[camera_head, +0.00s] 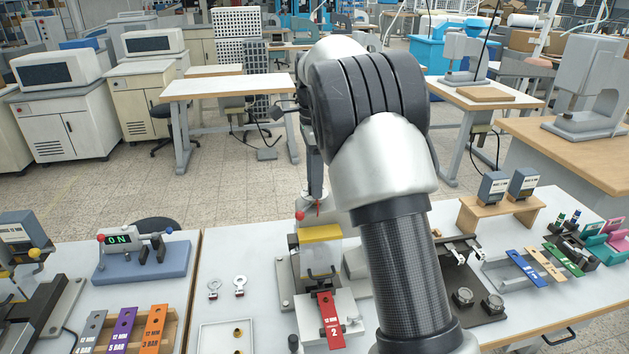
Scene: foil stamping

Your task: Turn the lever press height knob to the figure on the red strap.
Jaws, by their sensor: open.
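The lever press (320,256) stands on the front table, left of my arm, with a yellow block on top and a grey body below. A red strap (331,320) lies at its front, printed with "10 MIN" and a large "2". Small red parts (299,215) show at the top of the press. My gripper (315,192) hangs down behind my elbow, just above the back of the press, seen narrowly and partly hidden. It is open; I see nothing held. I cannot make out the height knob or its setting; my arm covers the press's right side.
Two metal tags (239,285) and a white tray (222,338) lie left of the press. A blue-based device reading "ON" (123,240) and purple (122,328) and orange (154,326) straps are farther left. Fixtures and a wooden stand (500,211) crowd the right.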

